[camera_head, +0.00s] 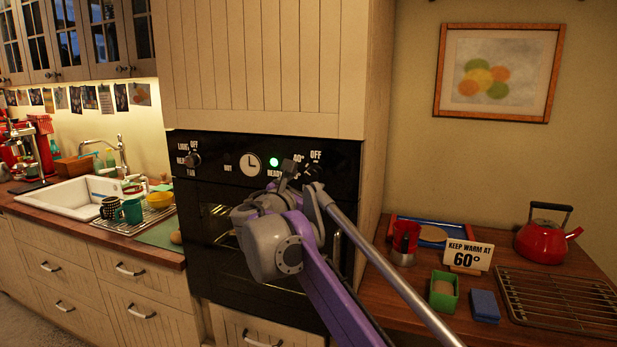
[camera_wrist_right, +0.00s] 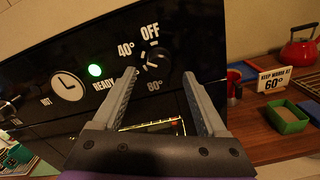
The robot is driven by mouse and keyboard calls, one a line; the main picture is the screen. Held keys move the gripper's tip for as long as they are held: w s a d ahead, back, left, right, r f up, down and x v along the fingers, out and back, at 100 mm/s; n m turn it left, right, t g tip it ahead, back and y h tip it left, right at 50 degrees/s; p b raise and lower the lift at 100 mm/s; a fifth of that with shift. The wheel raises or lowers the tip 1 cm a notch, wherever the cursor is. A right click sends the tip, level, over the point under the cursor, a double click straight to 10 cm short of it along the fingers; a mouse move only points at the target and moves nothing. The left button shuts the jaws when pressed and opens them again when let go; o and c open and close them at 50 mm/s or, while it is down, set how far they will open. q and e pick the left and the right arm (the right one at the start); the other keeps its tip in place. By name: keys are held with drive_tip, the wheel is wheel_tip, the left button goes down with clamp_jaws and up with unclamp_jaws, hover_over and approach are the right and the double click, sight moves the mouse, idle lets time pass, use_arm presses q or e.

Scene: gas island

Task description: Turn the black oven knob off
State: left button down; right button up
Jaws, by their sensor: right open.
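The black oven knob (camera_head: 313,172) sits at the right end of the black oven's control panel, below an OFF label. In the wrist view the knob (camera_wrist_right: 156,61) has OFF above it, 40° at upper left and 80° below. I cannot clearly tell where its pointer is set. My right gripper (camera_head: 291,171) is in front of the panel and partly hides this area. In the wrist view its two fingers (camera_wrist_right: 161,76) are apart, with the knob showing between and just beyond the tips. Contact is not visible. My left gripper is out of view.
A green READY light (camera_wrist_right: 95,70) glows beside a clock dial (camera_head: 250,164). Another knob (camera_head: 193,160) is at the panel's left. On the right counter stand a KEEP WARM AT 60° sign (camera_head: 468,255), a red kettle (camera_head: 545,240), a green box (camera_head: 443,291) and a rack (camera_head: 560,302).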

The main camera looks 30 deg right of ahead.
sight(311, 176)
drive_tip(key=x, duration=0.4)
drive_tip(key=shift+w+d, duration=0.3)
clamp_jaws()
